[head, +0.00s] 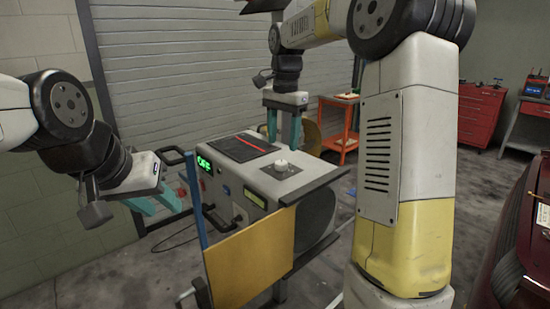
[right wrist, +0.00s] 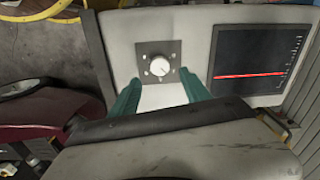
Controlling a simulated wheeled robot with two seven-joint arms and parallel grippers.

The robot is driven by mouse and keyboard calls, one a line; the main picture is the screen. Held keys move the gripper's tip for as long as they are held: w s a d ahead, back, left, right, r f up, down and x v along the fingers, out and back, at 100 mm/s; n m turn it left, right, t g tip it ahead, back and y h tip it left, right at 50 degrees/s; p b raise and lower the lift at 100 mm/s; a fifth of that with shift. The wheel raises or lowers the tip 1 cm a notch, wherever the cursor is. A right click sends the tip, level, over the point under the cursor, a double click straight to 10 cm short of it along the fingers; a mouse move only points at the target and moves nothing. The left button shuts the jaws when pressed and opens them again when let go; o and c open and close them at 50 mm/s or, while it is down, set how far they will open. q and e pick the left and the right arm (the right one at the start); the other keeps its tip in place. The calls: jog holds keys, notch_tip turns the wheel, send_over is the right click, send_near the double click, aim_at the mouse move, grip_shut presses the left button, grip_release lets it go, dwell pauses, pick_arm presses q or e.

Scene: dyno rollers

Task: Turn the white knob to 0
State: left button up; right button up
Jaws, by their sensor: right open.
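The white knob (head: 281,164) sits on a dark square plate on top of the grey machine (head: 238,184). In the right wrist view the knob (right wrist: 159,66) is ringed by several small marks, too small to read; I cannot tell where it points. My right gripper (head: 284,130) is open above the machine, with its teal fingers pointing down toward the knob. In the right wrist view the gripper (right wrist: 161,85) has its fingers apart, and the knob shows beyond and between the tips. My left gripper (head: 160,201) is open and empty, left of the machine.
A black screen with a red line (head: 241,146) lies beside the knob. A green display (head: 204,163) is on the machine's front. A yellow panel (head: 250,262) stands before it. An orange cart (head: 341,139) and red cabinet (head: 482,114) stand behind. A dark red car body (head: 508,245) is at right.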

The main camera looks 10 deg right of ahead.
aim_at(281, 162)
notch_tip(281, 162, down, 6)
jog(key=shift+a+f, duration=0.1)
jog(key=shift+f, duration=0.15)
grip_shut()
dwell(0.3)
